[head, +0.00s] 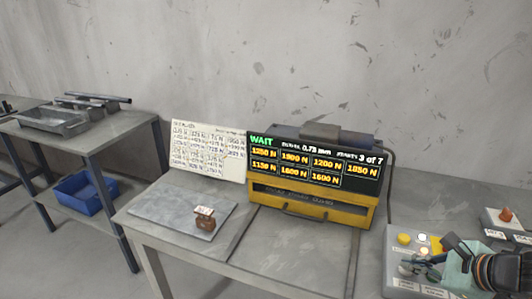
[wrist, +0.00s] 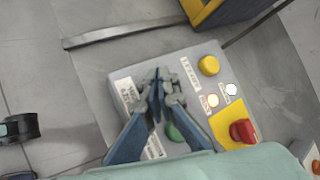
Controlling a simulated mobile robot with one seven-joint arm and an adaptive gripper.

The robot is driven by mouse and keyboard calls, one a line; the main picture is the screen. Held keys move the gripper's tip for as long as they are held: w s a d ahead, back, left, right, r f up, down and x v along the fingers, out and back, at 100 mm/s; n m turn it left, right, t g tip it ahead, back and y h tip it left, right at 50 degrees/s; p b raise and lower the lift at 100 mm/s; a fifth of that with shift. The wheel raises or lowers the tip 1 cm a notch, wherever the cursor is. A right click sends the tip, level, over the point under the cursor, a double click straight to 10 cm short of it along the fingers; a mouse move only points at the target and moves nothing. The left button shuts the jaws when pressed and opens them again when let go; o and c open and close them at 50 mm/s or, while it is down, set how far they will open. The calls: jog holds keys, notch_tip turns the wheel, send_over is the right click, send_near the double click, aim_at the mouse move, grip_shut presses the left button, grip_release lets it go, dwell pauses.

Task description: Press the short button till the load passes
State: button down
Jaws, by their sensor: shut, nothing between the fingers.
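The display (head: 315,160) on the yellow machine reads WAIT, 0.73 mm and 3 of 7, above several yellow values in N. The grey button box (head: 398,262) sits at the lower right and also fills the middle of the wrist view (wrist: 122,76). It bears a yellow button (wrist: 208,65), a green button (wrist: 174,133) partly behind my fingers, and a red knob (wrist: 241,131) on a yellow plate. My gripper (wrist: 160,78) is shut and empty over the box's left part, hiding what lies beneath. Contact cannot be told. The labels are too blurred to tell which button is short.
A second small box with a red-orange button (head: 506,214) stands right. A brown block with a card (head: 204,220) sits on a grey plate. A written board (head: 208,150) leans behind. A blue bin (head: 85,192) is far left.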

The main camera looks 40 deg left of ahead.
aim_at(407, 276)
jog(key=shift+r+p, duration=2.2)
jog(key=shift+r, duration=0.8)
